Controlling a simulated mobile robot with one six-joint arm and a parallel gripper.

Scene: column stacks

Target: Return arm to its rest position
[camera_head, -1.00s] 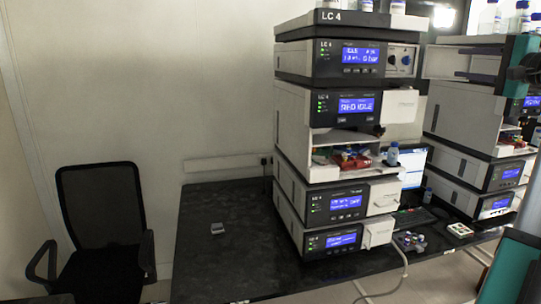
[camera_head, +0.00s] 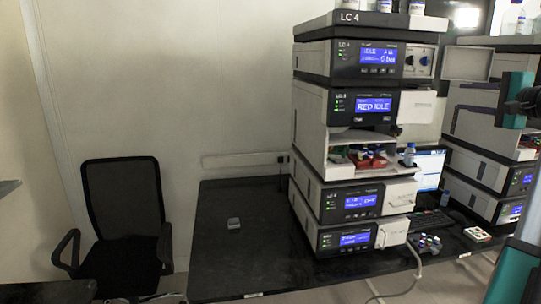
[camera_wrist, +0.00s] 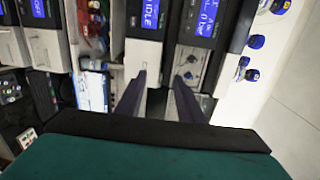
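My gripper (camera_head: 460,97) is at the right of the head view, in front of the right-hand instrument stack. Its teal body and two dark fingers show, pointing left. In the wrist view my gripper (camera_wrist: 160,82) has its two fingers apart with nothing held between them. Beyond the fingers are instrument fronts with blue displays, turned sideways in that view. Part of my arm is cut off by the right edge of the head view.
The LC 4 stack (camera_head: 372,120) stands on the black bench (camera_head: 240,260), with bottles on top. A second stack (camera_head: 500,185) stands to the right. A small grey object (camera_head: 233,223) lies on the bench's clear left part. An office chair (camera_head: 123,215) stands at left.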

